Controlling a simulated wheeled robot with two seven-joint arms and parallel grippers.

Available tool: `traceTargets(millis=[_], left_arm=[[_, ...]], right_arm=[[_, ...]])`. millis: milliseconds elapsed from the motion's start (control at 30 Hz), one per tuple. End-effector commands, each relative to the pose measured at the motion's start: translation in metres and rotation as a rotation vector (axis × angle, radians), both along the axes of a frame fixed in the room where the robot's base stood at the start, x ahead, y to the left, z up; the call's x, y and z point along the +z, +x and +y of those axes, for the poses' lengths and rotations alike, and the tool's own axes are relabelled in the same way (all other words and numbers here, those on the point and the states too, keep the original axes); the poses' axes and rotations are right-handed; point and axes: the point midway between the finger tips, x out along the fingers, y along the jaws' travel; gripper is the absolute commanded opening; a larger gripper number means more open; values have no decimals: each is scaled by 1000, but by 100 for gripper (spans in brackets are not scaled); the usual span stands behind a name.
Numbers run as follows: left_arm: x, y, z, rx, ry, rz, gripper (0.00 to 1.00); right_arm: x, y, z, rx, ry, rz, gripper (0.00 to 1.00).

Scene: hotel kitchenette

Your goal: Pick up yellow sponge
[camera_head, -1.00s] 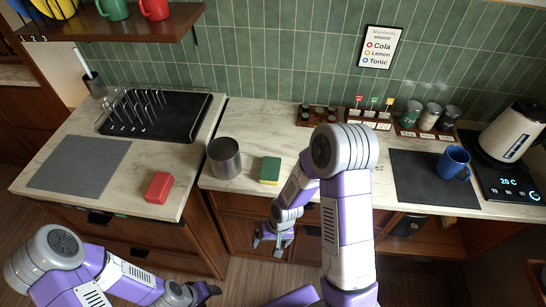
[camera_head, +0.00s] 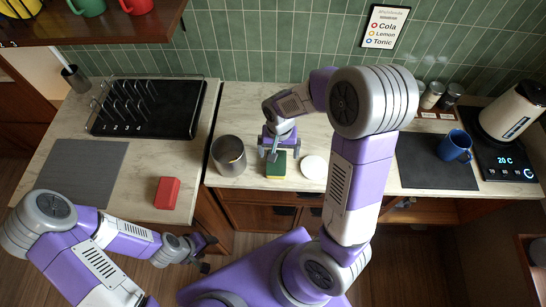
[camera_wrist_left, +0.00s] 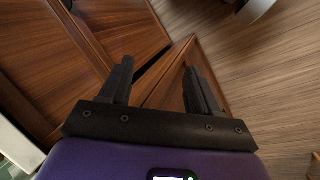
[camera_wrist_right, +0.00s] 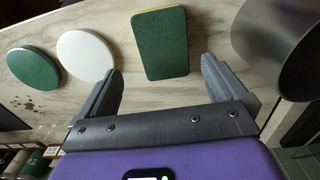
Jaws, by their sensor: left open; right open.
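The sponge (camera_head: 276,170), green on top with yellow showing along its edge, lies on the counter beside the metal canister. My right gripper (camera_head: 272,152) is open above the sponge's back part and partly hides it. In the right wrist view the sponge (camera_wrist_right: 160,45) lies just ahead of the open fingers (camera_wrist_right: 159,68), roughly between their lines, with nothing held. My left gripper (camera_head: 208,254) is open and empty, low in front of the cabinets. The left wrist view shows its open fingers (camera_wrist_left: 158,67) facing wooden doors.
The metal canister (camera_head: 229,155) stands close left of the sponge. A white disc (camera_head: 314,168) lies to its right; a green disc (camera_wrist_right: 33,69) lies beyond that. A red block (camera_head: 167,193), black rack (camera_head: 180,118), grey mat (camera_head: 85,172) and blue mug (camera_head: 455,146) stand farther off.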

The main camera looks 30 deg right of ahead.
Motion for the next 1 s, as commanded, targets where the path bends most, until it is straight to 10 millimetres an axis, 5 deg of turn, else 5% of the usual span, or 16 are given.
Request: traceTargets(millis=[333,667,1000], left_arm=[[-8,0,0,0,0,0,62],[-8,0,0,0,0,0,62],[-8,0,0,0,0,0,62]], right_arm=[[-49,-2,10,0,1,3,99],[-57,-1,10,0,2,-1,99],[-57,-1,10,0,2,-1,48]])
